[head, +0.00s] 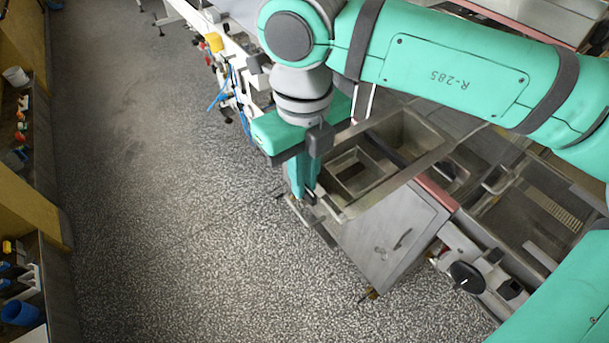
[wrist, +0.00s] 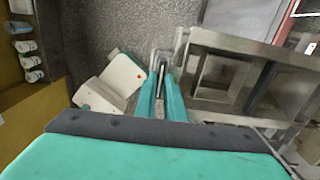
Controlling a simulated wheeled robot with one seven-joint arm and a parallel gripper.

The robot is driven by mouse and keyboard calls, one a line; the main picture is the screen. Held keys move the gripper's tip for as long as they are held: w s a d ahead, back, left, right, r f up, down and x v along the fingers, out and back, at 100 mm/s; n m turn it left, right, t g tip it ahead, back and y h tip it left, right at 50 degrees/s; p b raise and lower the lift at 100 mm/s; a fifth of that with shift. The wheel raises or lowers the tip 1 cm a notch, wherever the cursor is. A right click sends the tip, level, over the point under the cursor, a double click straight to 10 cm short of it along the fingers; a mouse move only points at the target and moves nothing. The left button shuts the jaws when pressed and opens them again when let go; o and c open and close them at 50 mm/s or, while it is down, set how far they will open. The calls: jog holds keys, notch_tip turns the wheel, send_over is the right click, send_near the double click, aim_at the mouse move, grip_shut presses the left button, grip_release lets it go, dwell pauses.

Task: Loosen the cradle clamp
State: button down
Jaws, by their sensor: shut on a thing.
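My gripper (head: 304,192) points down at the near left corner of the steel basin unit in the head view. In the wrist view its two teal fingers (wrist: 161,92) are close together on a thin dark piece (wrist: 160,76), which looks like the handle of the cradle clamp. The fingers hide most of it, so I cannot tell how far the clamp is turned. A bent metal bracket (wrist: 158,58) shows just beyond the fingertips. The basin unit (wrist: 186,88) stands right beside the fingers on the right.
A grey cabinet door (head: 392,232) is below the basin, with a black hand knob (head: 466,275) to its right. A white machine with blue hoses (head: 228,85) stands behind. Shelves (head: 30,210) line the left edge. The speckled floor (head: 170,220) between is clear.

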jog(key=c, duration=1.8)
grip_release()
jog(key=shift+c, duration=0.2)
jog(key=shift+r, duration=0.1)
notch_tip(320, 180, up, 11)
jog(key=shift+f, duration=0.2)
jog(key=shift+w, duration=0.1)
